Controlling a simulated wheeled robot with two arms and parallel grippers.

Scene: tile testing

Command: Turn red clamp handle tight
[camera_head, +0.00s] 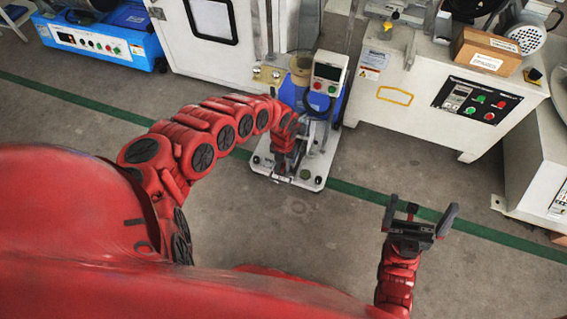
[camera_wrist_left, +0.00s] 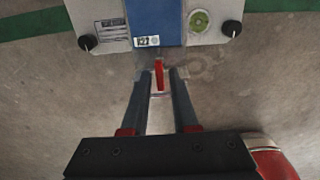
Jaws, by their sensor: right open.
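The red clamp handle (camera_wrist_left: 159,78) is a small upright red bar in the left wrist view, at the near edge of the tile tester's white base plate. My left gripper (camera_wrist_left: 160,71) is open, with one dark finger on each side of the handle and a narrow gap showing on both sides. In the head view my left arm reaches down to the tile tester (camera_head: 321,100), and the arm hides most of the handle area. My right gripper (camera_head: 420,219) is open and empty above the floor at the right, apart from everything.
The base plate carries black knobs (camera_wrist_left: 232,28) and a round green level (camera_wrist_left: 199,21). A white cabinet with a control panel (camera_head: 475,103) stands at the right, and a blue machine (camera_head: 100,38) at the back left. The floor between me and the tester is clear.

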